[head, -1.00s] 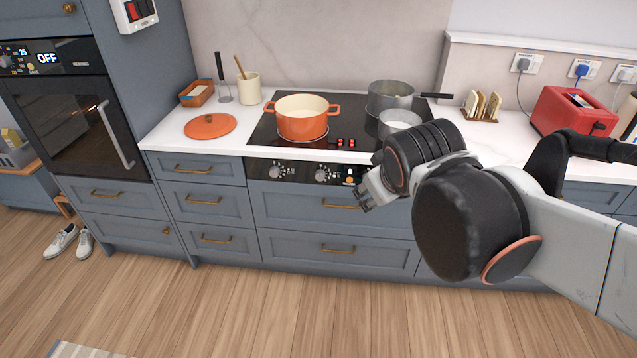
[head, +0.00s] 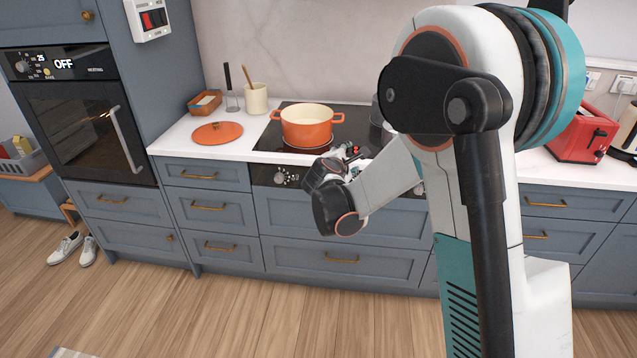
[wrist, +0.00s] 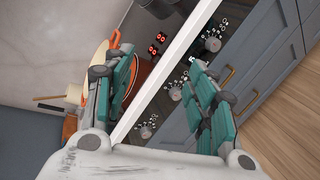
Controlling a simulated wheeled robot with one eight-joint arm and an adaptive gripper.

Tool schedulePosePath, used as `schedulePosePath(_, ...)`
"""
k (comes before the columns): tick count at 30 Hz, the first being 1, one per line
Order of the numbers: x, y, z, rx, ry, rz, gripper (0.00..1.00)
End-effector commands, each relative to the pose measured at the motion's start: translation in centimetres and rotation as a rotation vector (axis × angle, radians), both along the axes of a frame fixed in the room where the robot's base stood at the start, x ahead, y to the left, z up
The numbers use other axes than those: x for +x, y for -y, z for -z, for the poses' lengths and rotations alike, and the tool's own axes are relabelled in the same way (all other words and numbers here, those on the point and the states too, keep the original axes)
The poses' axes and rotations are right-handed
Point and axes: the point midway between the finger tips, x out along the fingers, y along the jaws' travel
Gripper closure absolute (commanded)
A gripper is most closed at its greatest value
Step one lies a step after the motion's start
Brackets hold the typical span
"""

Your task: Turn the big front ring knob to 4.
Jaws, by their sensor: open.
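The control strip (head: 264,174) runs along the counter front under the black hob. One round knob (head: 280,178) shows at its left end in the head view; my arm hides the strip farther right. In the wrist view I see a lower knob (wrist: 147,130), a middle knob (wrist: 176,92) and an upper knob (wrist: 212,45), with white marks around them. I cannot tell which is the big front ring knob or read its setting. My gripper (wrist: 160,72) is open and empty, its fingers spread over the counter edge and strip. In the head view my arm mostly hides it.
An orange pot (head: 306,126) stands on the hob (head: 270,138), close behind the strip. Red digits (wrist: 158,37) glow on the hob. An orange lid (head: 217,132) lies on the counter to the left. Drawers with brass handles (head: 341,260) are below; the floor in front is clear.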

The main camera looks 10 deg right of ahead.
Motion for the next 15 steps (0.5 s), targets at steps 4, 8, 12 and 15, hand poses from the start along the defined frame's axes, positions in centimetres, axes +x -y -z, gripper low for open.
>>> schedulePosePath(4, 3.2, -1.5, 4.7, -0.197, -0.014, -0.073, 0.48)
schedulePosePath(8, 5.2, -2.8, 8.8, -0.373, -0.026, -0.131, 0.48)
schedulePosePath(12, 6.6, -4.4, 13.5, -0.564, -0.041, -0.187, 0.48)
schedulePosePath(15, 7.0, -5.5, 16.8, -0.693, -0.053, -0.221, 0.48)
